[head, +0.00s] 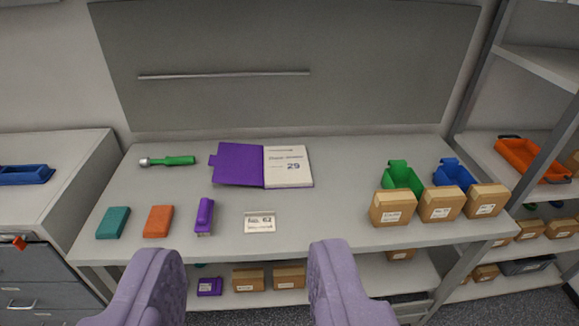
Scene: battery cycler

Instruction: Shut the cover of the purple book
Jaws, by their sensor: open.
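The purple book (288,168) lies open on the grey table, toward the back and left of the middle. Its purple cover (239,164) is folded out flat to the left, with a small tab on its left edge.
A purple stapler-like object (204,217), a white label card (260,221), orange block (158,221) and teal block (113,222) lie near the front edge. A green-handled tool (168,161) lies back left. Cardboard boxes (393,208) and green bin (402,178) stand right. Table right of the book is clear.

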